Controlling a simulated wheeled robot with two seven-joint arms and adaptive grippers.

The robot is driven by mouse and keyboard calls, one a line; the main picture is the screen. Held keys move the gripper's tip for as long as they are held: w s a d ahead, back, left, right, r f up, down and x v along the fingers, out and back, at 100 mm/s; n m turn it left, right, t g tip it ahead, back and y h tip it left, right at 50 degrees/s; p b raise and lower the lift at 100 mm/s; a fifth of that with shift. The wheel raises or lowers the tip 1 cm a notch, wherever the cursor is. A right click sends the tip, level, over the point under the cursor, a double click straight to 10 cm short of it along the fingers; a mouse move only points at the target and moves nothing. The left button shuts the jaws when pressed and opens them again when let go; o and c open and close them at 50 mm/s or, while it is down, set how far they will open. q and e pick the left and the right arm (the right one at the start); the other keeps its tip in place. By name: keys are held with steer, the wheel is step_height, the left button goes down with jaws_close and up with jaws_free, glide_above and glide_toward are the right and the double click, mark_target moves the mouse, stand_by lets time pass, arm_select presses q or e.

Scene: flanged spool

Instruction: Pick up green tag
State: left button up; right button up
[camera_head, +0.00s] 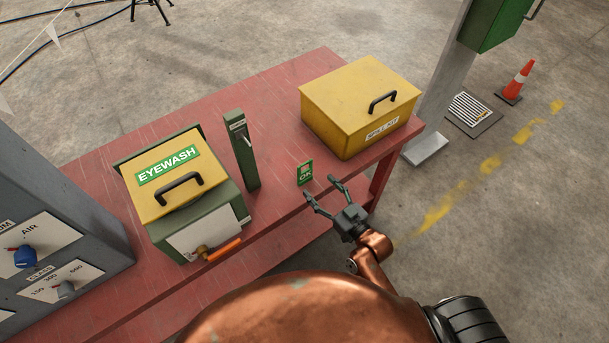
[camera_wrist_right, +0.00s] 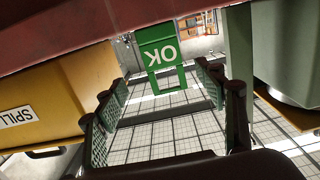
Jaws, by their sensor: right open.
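The green tag (camera_head: 305,173) marked OK stands near the front edge of the red table, between the eyewash box and the yellow spill kit. In the right wrist view the tag (camera_wrist_right: 158,43) appears upside down, with an open loop at one end. My right gripper (camera_head: 322,190) is open and empty, just in front of the tag and apart from it. In the right wrist view its fingers (camera_wrist_right: 163,90) spread to either side, with the tag ahead between them. My left gripper is not in view.
The eyewash box (camera_head: 185,205) and a narrow green post (camera_head: 242,150) stand left of the tag. The yellow spill kit box (camera_head: 355,110) stands behind it to the right. The red table (camera_head: 275,95) has clear room at the back. A cone (camera_head: 518,80) stands on the floor.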

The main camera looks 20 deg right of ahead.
mark_target(305, 171)
steer(key=shift+t, duration=0.4)
steer(key=x, duration=0.5)
steer(key=r+x, duration=0.1)
steer(key=x, duration=0.2)
steer(key=shift+w+a+r, duration=0.1)
steer(key=shift+a, duration=0.25)
steer(key=shift+c, duration=0.5)
steer(key=c, duration=1.1)
steer(key=shift+o, duration=0.2)
steer(key=shift+r, duration=0.1)
